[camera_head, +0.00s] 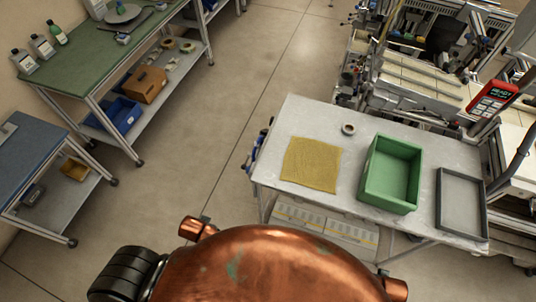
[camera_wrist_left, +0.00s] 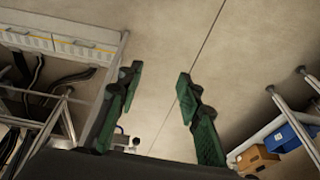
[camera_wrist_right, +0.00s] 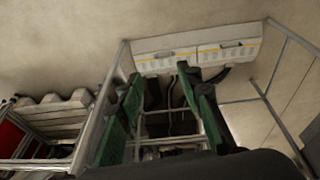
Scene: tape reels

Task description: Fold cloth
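A yellow cloth (camera_head: 312,164) lies spread flat, roughly square, on the left part of the light grey table (camera_head: 290,115) in the head view. Neither gripper shows in the head view, and the cloth shows in neither wrist view. My left gripper (camera_wrist_left: 160,80) is open and empty in the left wrist view, with floor visible between its green fingers. My right gripper (camera_wrist_right: 160,85) is open and empty in the right wrist view, with the table's underside frame and drawers behind it. Both grippers are away from the cloth.
A green bin (camera_head: 368,190) stands right of the cloth, and a grey tray (camera_head: 461,232) lies at the table's right end. A tape reel (camera_head: 348,129) sits behind the cloth. Machinery with a red display (camera_head: 491,97) borders the table. Floor is open on the left.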

